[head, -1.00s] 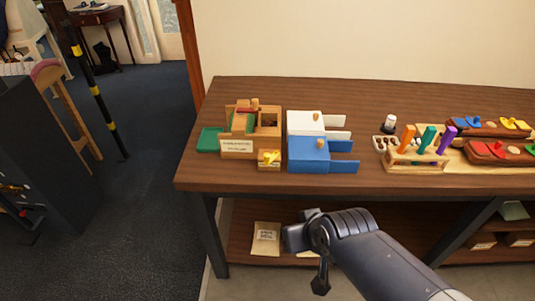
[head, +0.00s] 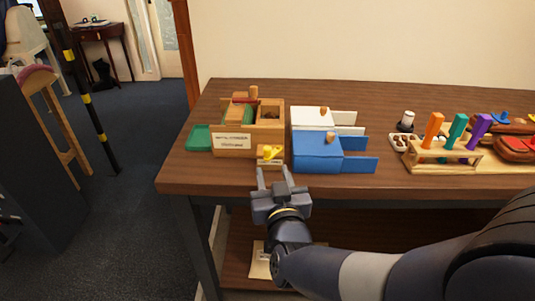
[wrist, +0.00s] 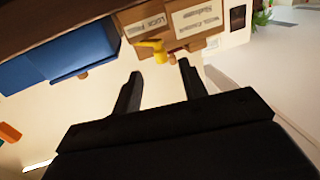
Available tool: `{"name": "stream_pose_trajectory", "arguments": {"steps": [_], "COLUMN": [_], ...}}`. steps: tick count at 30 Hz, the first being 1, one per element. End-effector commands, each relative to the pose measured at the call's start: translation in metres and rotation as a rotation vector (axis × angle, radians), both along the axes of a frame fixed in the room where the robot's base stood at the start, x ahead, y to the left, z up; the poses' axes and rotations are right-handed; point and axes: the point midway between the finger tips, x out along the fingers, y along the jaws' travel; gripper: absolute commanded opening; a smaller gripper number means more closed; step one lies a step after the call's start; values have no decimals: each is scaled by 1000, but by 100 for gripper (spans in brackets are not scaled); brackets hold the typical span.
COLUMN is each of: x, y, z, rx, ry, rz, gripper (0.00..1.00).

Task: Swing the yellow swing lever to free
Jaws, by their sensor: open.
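The yellow swing lever (head: 271,152) sits on a small wooden block (head: 269,163) at the front of the bench, before the wooden box. In the wrist view the yellow lever (wrist: 155,48) lies on the block (wrist: 150,24), which carries a label that seems to read "LOCK" and "FREE". My gripper (head: 275,172) is open and empty, just in front of the block at the bench's front edge. In the wrist view its two fingers (wrist: 160,75) stand apart, with the lever ahead between them. No contact shows.
A labelled wooden box (head: 233,142) with a green tray (head: 199,138) stands behind and left of the block. Blue (head: 317,152) and white (head: 312,118) boxes with open drawers stand close on the right. A peg rack (head: 440,155) is farther right.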

Motion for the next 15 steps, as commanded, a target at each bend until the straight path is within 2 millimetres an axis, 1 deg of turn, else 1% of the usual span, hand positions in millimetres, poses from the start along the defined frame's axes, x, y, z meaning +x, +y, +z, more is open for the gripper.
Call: {"name": "stream_pose_trajectory", "arguments": {"steps": [5, 9, 15], "x": [25, 52, 84], "y": [2, 7, 13], "z": [0, 0, 0], "rx": [0, 1, 0], "ry": [1, 2, 1], "rz": [-4, -4, -2], "gripper": [40, 40, 40]}}
